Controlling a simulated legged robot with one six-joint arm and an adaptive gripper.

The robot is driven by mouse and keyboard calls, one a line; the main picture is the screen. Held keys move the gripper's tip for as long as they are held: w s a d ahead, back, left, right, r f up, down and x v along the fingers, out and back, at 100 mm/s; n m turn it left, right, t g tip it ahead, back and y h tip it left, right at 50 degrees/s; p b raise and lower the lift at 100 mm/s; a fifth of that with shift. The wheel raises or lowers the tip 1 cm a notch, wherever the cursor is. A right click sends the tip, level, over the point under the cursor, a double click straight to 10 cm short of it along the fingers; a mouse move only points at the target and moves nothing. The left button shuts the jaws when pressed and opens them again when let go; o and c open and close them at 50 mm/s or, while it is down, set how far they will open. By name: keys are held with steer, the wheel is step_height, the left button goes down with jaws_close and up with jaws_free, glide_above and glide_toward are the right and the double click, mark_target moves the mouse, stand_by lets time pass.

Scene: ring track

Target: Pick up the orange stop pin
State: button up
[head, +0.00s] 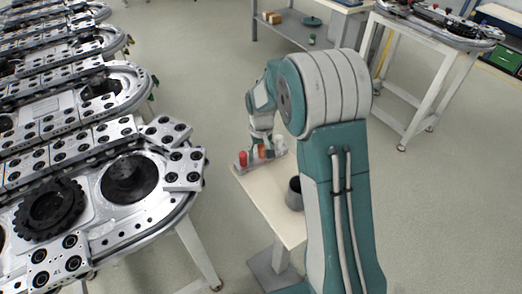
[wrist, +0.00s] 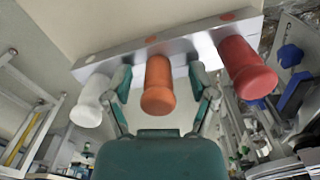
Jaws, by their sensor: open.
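The orange stop pin (wrist: 158,88) stands in a grey metal holder (wrist: 97,68) between a white pin (wrist: 92,104) and a red pin (wrist: 246,70). In the wrist view my gripper (wrist: 158,78) is open, with one finger on each side of the orange pin. I cannot tell whether either finger touches it. In the head view the orange pin (head: 262,151) and the red pin (head: 243,158) show in the holder (head: 240,167) on a small cream table (head: 262,194). My gripper (head: 262,140) is at the holder there, partly hidden by my arm.
A dark grey cup (head: 295,193) stands on the small table near my arm. A long ring track (head: 110,225) of metal plates fills the left side. A white-framed stand (head: 410,95) with track parts is at the back right. The floor between them is open.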

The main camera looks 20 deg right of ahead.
jaws_close()
stand_by(0.3)
